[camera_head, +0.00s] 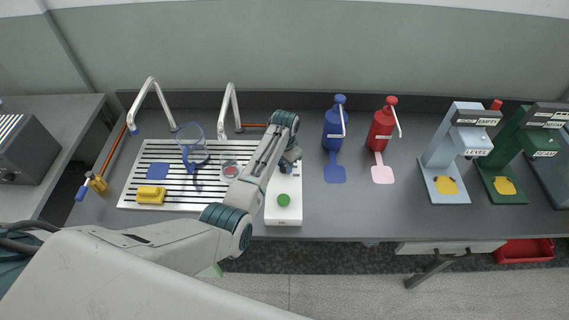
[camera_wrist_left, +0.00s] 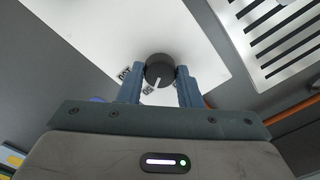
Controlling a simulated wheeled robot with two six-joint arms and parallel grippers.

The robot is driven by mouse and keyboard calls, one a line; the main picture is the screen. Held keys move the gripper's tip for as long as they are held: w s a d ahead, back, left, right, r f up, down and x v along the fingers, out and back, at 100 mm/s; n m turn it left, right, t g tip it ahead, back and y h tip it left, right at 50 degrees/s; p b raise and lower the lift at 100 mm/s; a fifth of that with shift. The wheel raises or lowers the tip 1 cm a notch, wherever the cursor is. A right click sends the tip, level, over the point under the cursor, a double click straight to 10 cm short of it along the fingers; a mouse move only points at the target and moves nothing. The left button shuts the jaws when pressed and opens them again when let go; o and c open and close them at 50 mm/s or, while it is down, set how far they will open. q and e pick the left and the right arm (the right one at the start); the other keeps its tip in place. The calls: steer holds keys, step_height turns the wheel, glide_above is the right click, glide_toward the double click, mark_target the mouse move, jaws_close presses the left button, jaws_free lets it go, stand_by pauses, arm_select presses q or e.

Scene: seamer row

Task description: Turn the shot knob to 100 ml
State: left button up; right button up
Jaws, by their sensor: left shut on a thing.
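The shot knob (camera_wrist_left: 159,70) is a dark round knob with a white pointer line, on a white panel in the left wrist view. My left gripper (camera_wrist_left: 160,84) is shut on it, one blue finger on each side. The pointer line slants toward the lower left of the picture. In the head view, the white unit (camera_head: 283,215) with a green button (camera_head: 284,199) stands under my left gripper (camera_head: 288,168), which hides the knob there. My right gripper is not in view.
Left of the unit is a slatted drain tray (camera_head: 128,197) with a clear jug (camera_head: 189,134), a yellow sponge (camera_head: 151,194) and two taps. Right of it stand a blue bottle (camera_head: 334,130) and a red bottle (camera_head: 380,128). Two stands (camera_head: 445,160) are at the far right.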

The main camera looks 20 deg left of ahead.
arm_select(q)
steer(key=m, duration=0.6)
steer(key=shift+r, duration=0.1)
steer(key=m, duration=0.5)
steer(key=shift+m, duration=0.5)
steer(key=o, duration=1)
steer(key=shift+c, duration=0.2)
step_height(320, 180, up, 11)
steer(key=b, duration=0.3)
